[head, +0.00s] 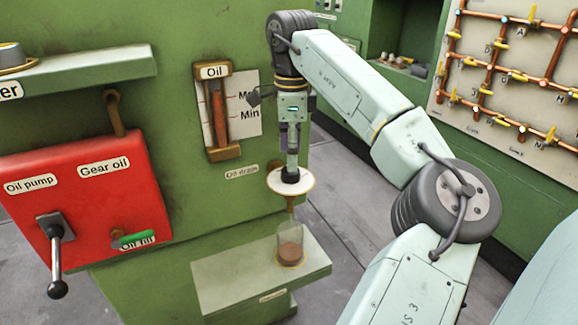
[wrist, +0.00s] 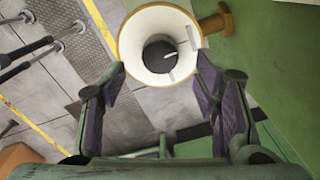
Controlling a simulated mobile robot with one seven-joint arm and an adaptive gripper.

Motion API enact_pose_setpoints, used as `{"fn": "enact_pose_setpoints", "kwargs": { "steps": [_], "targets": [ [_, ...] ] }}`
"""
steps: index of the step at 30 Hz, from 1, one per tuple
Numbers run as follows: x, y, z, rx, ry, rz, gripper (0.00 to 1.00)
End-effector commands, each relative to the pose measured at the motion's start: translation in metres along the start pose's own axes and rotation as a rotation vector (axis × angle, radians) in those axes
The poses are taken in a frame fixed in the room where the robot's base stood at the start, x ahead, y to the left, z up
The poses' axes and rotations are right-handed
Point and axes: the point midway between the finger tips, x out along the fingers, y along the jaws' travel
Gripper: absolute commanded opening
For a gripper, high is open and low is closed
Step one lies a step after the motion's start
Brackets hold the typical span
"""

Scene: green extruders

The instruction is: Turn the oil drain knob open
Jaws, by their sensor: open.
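My gripper (head: 291,142) points down above the white funnel (head: 274,184) at the green machine's right edge. In the wrist view my gripper (wrist: 160,66) is open, its purple-padded fingers apart, with nothing held between them. The white, orange-rimmed funnel (wrist: 137,28) shows beyond and between the fingertips. A short orange-brown fitting (wrist: 214,22) sticks out from the green wall beside the funnel's right rim. The "Oil drain" label (head: 242,172) is left of the funnel. I cannot make out a separate drain knob; my gripper covers part of that area.
A clear beaker (head: 290,245) with brown contents stands on a green shelf (head: 230,280) under the funnel. An oil gauge (head: 217,110) is left of my wrist. A red box (head: 90,190) with a pump lever is further left. A copper pipe panel (head: 515,70) stands right.

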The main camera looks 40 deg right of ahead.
Motion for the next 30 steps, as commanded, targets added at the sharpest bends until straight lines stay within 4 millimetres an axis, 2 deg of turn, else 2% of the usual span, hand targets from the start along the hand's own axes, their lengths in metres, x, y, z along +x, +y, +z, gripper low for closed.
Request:
{"fn": "enact_pose_setpoints", "kwargs": {
  "steps": [3,7,12,19,30],
  "targets": [
    [0.019,0.001,0.000,-0.001,-0.002,0.002,0.56],
    [0.034,0.000,0.000,-0.001,-0.001,0.002,0.56],
    [0.041,0.000,0.001,-0.001,-0.002,0.000,0.56],
    [0.042,0.000,0.001,-0.001,-0.001,0.000,0.56],
    [0.042,0.000,0.001,-0.001,-0.001,0.000,0.32]
  ]
}}
